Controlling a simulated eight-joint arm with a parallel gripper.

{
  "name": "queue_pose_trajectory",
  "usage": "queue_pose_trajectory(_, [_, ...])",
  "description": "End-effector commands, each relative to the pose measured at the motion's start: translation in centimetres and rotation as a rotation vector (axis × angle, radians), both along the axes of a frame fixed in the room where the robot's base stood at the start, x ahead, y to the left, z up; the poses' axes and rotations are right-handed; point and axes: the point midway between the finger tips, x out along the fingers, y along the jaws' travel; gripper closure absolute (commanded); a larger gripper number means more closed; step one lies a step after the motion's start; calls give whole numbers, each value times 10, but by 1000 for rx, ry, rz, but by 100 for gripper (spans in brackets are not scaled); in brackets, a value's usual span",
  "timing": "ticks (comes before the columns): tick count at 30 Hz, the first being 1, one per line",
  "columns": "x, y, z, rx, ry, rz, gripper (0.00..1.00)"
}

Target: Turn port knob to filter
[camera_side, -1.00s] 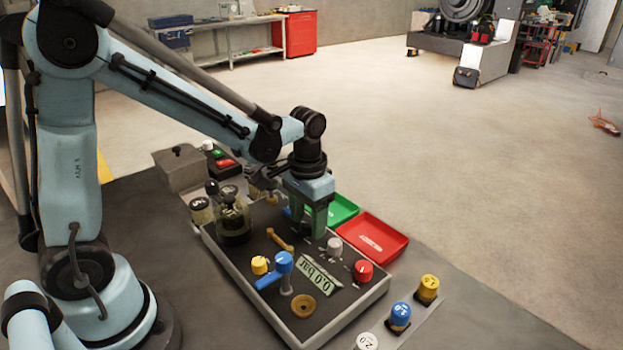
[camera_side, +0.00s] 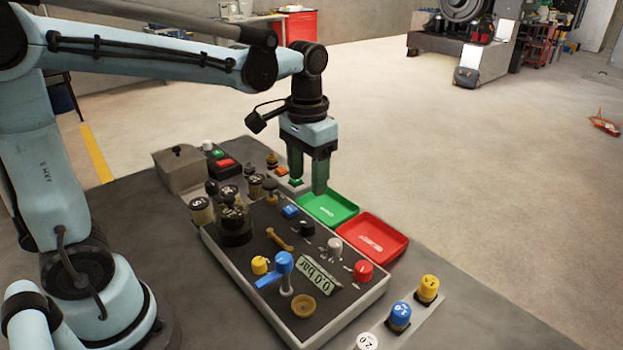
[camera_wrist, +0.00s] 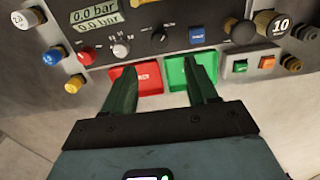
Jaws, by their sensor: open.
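My gripper (camera_side: 308,186) is open and empty, raised above the far side of the grey control panel (camera_side: 345,320). In the wrist view its green fingers (camera_wrist: 160,70) are spread apart, with nothing between them. On the panel are a black knob (camera_side: 306,229), a light grey knob (camera_side: 334,246) and a red knob (camera_side: 363,271). The wrist view also shows the black knob (camera_wrist: 158,38), grey knob (camera_wrist: 121,49) and red knob (camera_wrist: 87,57), all clear of the fingers. I cannot tell which one is the port knob, and any position markings are too small to read.
A green tray (camera_side: 330,208) and a red tray (camera_side: 372,239) lie beside the panel. A blue-handled valve (camera_side: 284,264), yellow knob (camera_side: 260,265), brown lever (camera_side: 279,239) and display (camera_side: 319,275) are on it. Dark cylinders (camera_side: 233,222) stand at its left end.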

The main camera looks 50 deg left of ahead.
Motion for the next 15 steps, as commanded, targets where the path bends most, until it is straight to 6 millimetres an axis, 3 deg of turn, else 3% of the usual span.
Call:
queue_pose_trajectory(6, [0,0,16,0,0,0,42])
queue_pose_trajectory(15, [0,0,19,0,0,0,42])
